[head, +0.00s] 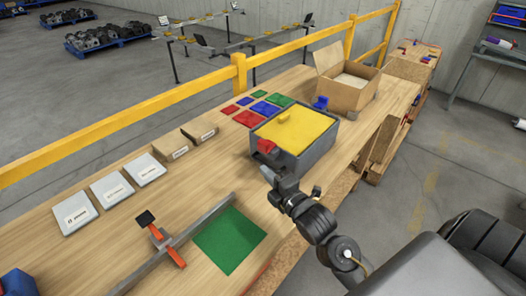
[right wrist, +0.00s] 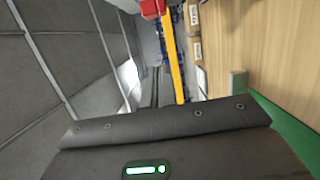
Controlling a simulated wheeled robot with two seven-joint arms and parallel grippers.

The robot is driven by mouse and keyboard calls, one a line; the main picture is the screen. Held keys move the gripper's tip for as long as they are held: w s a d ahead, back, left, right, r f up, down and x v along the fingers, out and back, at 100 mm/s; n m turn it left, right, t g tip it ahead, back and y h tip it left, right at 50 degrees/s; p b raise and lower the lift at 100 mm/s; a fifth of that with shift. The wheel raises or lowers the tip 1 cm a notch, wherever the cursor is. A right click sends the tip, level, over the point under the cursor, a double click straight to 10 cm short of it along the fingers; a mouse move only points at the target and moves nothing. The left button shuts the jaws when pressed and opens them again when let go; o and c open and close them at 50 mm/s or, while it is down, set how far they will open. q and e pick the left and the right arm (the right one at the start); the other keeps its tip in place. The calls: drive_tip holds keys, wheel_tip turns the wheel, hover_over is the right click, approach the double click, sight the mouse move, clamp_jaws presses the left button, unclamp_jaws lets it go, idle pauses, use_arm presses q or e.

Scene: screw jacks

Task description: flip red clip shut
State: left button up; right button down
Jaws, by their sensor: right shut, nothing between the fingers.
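A grey case (head: 297,160) with a yellow lid (head: 295,128) stands on the wooden workbench. The red clip (head: 266,146) is on the case's left end, near its upper edge, and appears to stick outward. A red piece, apparently the same clip, shows at the top edge of the right wrist view (right wrist: 152,8). A blue clip (head: 320,103) stands up at the case's far right corner. My right gripper (head: 267,171) is shut and empty, just below and close to the red clip; I cannot tell whether they touch. My left gripper is out of view.
An open cardboard box (head: 345,95) stands behind the case. Red, blue and green squares lie to its left. A green mat (head: 229,240) and a bar clamp with orange handles (head: 165,245) are at front left. A yellow railing (head: 120,125) runs behind the bench.

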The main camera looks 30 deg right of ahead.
sight(269, 147)
drive_tip(key=w+d+p, duration=0.3)
drive_tip(key=w, duration=0.5)
drive_tip(key=shift+d, duration=0.15)
drive_tip(key=d, duration=0.1)
drive_tip(key=w+d, duration=0.1)
drive_tip(key=d, duration=0.1)
drive_tip(key=shift+w+d, duration=0.1)
drive_tip(key=shift+d, duration=0.1)
drive_tip(key=shift+a, duration=0.15)
